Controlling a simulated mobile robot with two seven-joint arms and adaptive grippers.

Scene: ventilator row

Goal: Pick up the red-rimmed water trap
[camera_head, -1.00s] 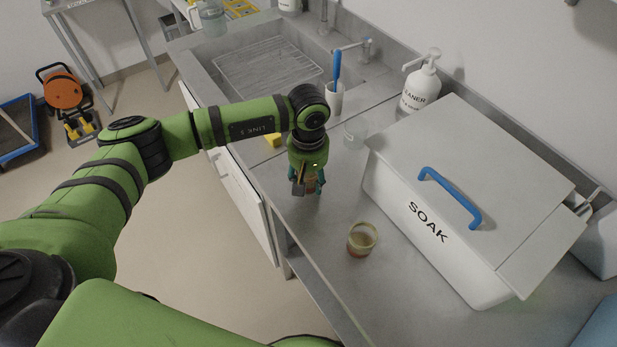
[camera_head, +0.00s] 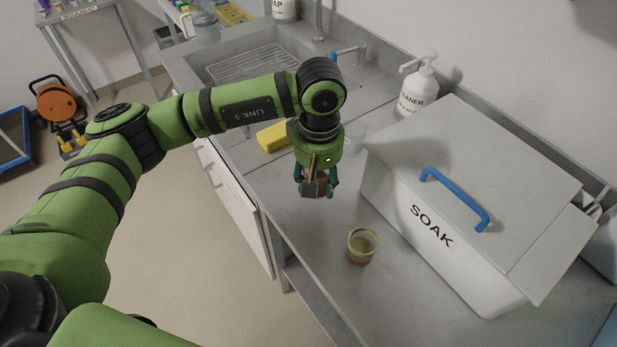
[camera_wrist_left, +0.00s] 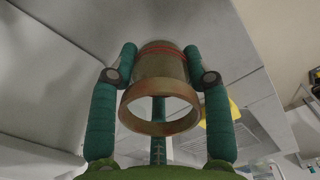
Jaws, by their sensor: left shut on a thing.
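My left gripper (camera_head: 317,190) is shut on a water trap (camera_head: 319,184), seen small and partly covered between the fingers. In the left wrist view, the gripper's teal fingers (camera_wrist_left: 162,78) press on both sides of this cup-like trap (camera_wrist_left: 160,128), with its reddish-brown ring facing the camera and a red band farther along it. It appears to be held above the steel counter. A second water trap (camera_head: 361,248), with a yellowish rim and brownish contents, stands upright on the counter, in front and right of the gripper. My right gripper is not in view.
The white SOAK bin (camera_head: 440,225) with a blue-handled lid stands right of the traps. A cleaner bottle (camera_head: 417,88) is behind it. A yellow sponge (camera_head: 274,137) lies left of the arm, near the sink rack (camera_head: 252,64). The counter (camera_head: 310,245) is clear around the standing trap.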

